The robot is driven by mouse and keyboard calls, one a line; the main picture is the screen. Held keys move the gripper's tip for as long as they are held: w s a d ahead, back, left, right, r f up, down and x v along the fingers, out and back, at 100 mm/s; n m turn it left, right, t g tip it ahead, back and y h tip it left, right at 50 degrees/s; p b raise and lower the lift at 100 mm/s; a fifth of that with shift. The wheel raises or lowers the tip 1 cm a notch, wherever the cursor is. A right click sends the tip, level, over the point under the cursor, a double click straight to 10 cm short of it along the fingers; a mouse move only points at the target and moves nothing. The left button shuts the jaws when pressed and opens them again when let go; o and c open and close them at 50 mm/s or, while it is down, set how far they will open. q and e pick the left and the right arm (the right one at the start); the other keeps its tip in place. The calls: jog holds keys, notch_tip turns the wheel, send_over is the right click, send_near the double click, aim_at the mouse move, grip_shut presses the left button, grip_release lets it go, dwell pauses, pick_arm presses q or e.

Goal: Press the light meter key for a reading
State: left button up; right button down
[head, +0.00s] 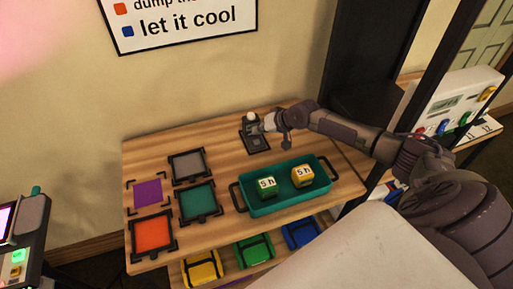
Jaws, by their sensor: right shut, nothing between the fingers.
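The light meter (255,141), a small dark device with a pale round dome near its top, lies on the wooden table toward the back wall. My right arm reaches in from the right, and my right gripper (268,123) is shut and empty at the meter's right side, over or against it. The gripper covers part of the meter, and the key cannot be made out. Whether the fingertips touch the meter is too small to tell. My left gripper is not in view.
A teal tray (262,207) holds a green cube (266,187) and a yellow cube (302,176) in front of the meter. Framed purple (148,194), grey (188,165), teal (197,202) and orange (152,234) squares lie left. Coloured bins sit below. A dark post stands behind my arm.

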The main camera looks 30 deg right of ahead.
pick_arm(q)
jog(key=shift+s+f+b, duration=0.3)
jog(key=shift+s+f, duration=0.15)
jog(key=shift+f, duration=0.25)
pick_arm(e)
jog(key=shift+f, duration=0.95)
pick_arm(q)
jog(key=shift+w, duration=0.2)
pick_arm(e)
jog(key=shift+f, duration=0.15)
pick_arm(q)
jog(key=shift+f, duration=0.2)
pick_arm(e)
jog(key=shift+f, duration=0.3)
pick_arm(q)
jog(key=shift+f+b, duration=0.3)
jog(key=shift+b, duration=0.25)
pick_arm(e)
jog(key=shift+f, duration=0.45)
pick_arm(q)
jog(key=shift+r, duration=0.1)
pick_arm(e)
jog(key=shift+r, duration=0.1)
pick_arm(q)
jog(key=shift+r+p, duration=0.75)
jog(key=shift+p, duration=0.1)
pick_arm(e)
jog(key=shift+r, duration=0.75)
